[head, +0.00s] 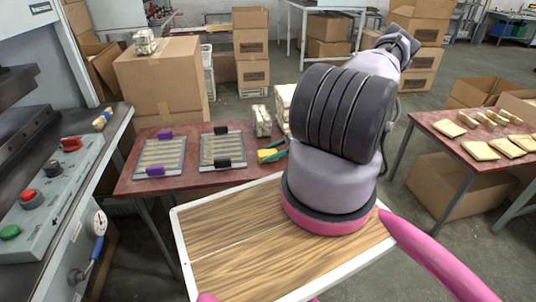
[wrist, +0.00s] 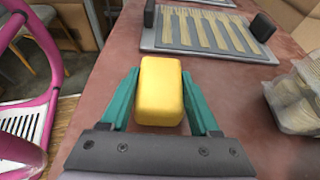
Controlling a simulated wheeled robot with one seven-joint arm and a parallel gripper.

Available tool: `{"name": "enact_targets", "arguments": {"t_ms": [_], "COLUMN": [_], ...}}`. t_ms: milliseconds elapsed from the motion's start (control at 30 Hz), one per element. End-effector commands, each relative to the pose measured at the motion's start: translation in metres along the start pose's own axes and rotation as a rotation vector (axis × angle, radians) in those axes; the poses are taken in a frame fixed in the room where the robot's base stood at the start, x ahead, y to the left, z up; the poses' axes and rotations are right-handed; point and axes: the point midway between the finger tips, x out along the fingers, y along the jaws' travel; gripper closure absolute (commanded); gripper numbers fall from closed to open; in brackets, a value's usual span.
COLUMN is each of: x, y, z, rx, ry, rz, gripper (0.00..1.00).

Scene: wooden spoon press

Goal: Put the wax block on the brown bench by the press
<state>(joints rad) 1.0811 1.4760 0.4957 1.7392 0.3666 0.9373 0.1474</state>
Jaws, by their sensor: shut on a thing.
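The wax block (wrist: 161,92) is a yellow, rounded bar. In the wrist view it sits between the teal fingers of my gripper (wrist: 160,100), which are shut on its sides. In the head view a little of the wax block (head: 267,156) and the teal fingers show over the right part of the red-brown bench (head: 203,181). I cannot tell whether the block touches the bench top. The press (head: 40,110), with its control buttons, stands at the left of the head view. The arm hides part of the bench.
Two trays of wooden sticks, one with purple handles (head: 160,156) and one with black handles (head: 222,150), lie on the bench. Wrapped stick bundles (head: 262,121) stand behind the block. Another bench (head: 478,140) with pale packs is at the right. Cardboard boxes (head: 165,80) stand behind.

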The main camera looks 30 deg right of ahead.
Motion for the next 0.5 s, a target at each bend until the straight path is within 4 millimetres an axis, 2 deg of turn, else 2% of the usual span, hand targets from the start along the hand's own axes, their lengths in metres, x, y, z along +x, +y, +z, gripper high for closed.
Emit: {"name": "enact_targets", "arguments": {"t_ms": [200,233,300,500], "x": [0.0001,0.0002,0.0,-0.0001], "y": [-0.0001,-0.0001,-0.0002,-0.0001], "z": [-0.0002,-0.0008,-0.0005,-0.0003], "rx": [0.0,0.0,0.0,0.0], "ry": [0.0,0.0,0.0,0.0], "rz": [0.0,0.0,0.0,0.0], "gripper": [1.0,0.34,0.08,0.08]}}
